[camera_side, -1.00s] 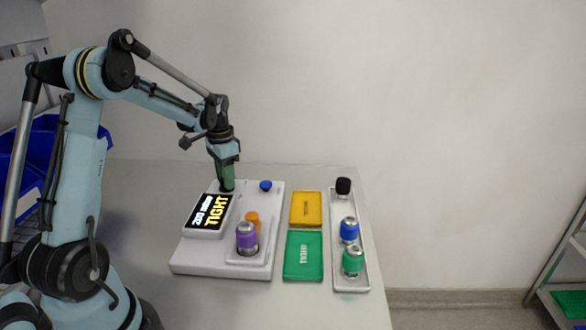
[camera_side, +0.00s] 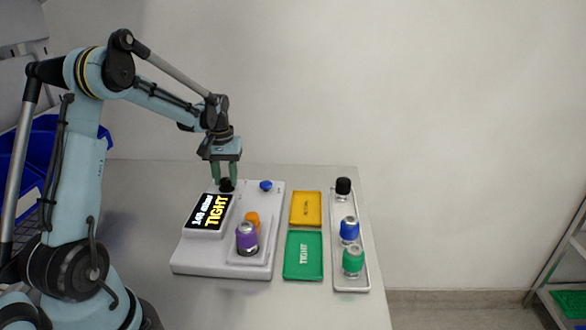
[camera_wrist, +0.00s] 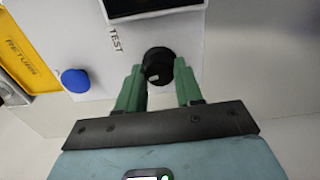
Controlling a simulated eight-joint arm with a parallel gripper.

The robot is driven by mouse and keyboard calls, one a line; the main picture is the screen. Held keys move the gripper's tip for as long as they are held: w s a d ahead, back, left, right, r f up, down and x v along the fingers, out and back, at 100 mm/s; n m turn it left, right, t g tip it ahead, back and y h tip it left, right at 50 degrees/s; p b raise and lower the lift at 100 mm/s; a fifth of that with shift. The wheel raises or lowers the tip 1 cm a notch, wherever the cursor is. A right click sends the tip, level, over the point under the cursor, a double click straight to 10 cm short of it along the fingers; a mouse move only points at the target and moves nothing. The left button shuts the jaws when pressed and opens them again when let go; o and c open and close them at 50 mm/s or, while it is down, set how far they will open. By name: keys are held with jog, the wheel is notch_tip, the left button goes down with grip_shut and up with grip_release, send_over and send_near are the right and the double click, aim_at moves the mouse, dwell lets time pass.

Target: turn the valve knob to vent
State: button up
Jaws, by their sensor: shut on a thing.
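The black valve knob (camera_side: 226,185) stands at the back of the white tester, behind the display. My gripper (camera_side: 225,178) points down at it, with its green fingers on either side. In the wrist view the knob (camera_wrist: 158,66) sits between the fingertips of my gripper (camera_wrist: 158,78), with a small white mark on its lower face. The word TEST is printed beside it. The VENT label is not readable. The display (camera_side: 209,211) reads TIGHT in yellow, with a smaller white number that looks like 140 mbar.
A blue button (camera_side: 265,186) is right of the knob. A purple-topped part (camera_side: 247,236) stands in the tester near an orange piece (camera_side: 252,218). A yellow tray (camera_side: 305,208), a green tray (camera_side: 304,268) and a rack (camera_side: 362,282) with black, blue and green-topped parts stand to the right.

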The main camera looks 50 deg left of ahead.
aim_at(226, 179)
jog(key=n, duration=0.6)
jog(key=shift+n, duration=0.3)
dwell(0.4)
jog(key=o, duration=1)
jog(key=shift+o, duration=0.2)
jog(key=shift+r, duration=0.1)
notch_tip(226, 179, up, 12)
